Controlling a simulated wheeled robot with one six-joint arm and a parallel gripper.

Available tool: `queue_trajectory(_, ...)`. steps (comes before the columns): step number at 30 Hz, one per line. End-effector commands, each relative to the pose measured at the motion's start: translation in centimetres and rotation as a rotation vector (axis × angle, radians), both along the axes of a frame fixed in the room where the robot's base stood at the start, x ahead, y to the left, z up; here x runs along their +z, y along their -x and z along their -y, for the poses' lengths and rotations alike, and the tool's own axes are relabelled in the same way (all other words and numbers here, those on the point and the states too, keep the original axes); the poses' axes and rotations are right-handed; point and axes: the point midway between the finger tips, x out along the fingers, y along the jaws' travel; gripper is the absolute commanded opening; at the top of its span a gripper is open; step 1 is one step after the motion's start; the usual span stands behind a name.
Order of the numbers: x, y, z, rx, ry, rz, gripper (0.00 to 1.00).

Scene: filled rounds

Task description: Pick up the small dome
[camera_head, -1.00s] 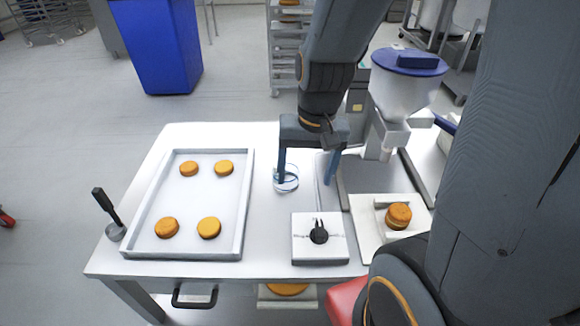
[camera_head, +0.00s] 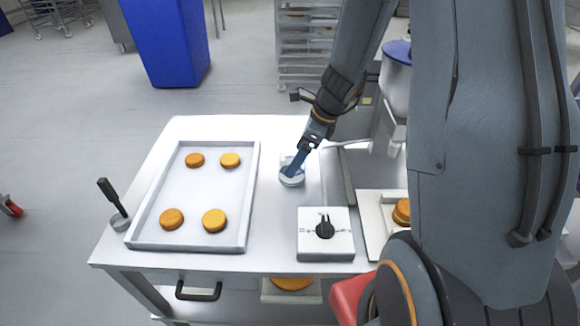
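A small clear, rounded object with a blue band (camera_head: 293,181), which looks like the small dome, sits on the white table right of the tray. My gripper (camera_head: 290,170) reaches down to it from the upper right, its blue fingers overlapping the object's top in the picture. The fingers are seen nearly edge-on, so I cannot tell whether they are open or shut, or whether they touch it. Part of the dome is hidden behind them.
A shallow tray (camera_head: 248,205) with several orange-brown rounds lies on the left. A white box with a black knob (camera_head: 325,229) stands in front of the dome. A partition (camera_head: 346,176) and a pale block with a round (camera_head: 401,211) are to the right. A black-handled tool (camera_head: 109,191) stands far left.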

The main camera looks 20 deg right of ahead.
Motion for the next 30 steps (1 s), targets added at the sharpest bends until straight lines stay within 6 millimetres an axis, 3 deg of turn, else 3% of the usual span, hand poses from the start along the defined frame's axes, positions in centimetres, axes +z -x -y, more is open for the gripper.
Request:
queue_trajectory(9,-3.7,-0.6,-0.9,0.002,0.0,-0.002,0.86)
queue_trajectory(18,-4.1,-0.7,-1.0,0.002,0.001,0.0,0.86)
queue_trajectory(26,-4.1,-0.7,-1.0,0.003,0.001,0.0,0.44)
queue_trajectory(30,-4.1,-0.7,-1.0,0.003,0.001,0.0,0.42)
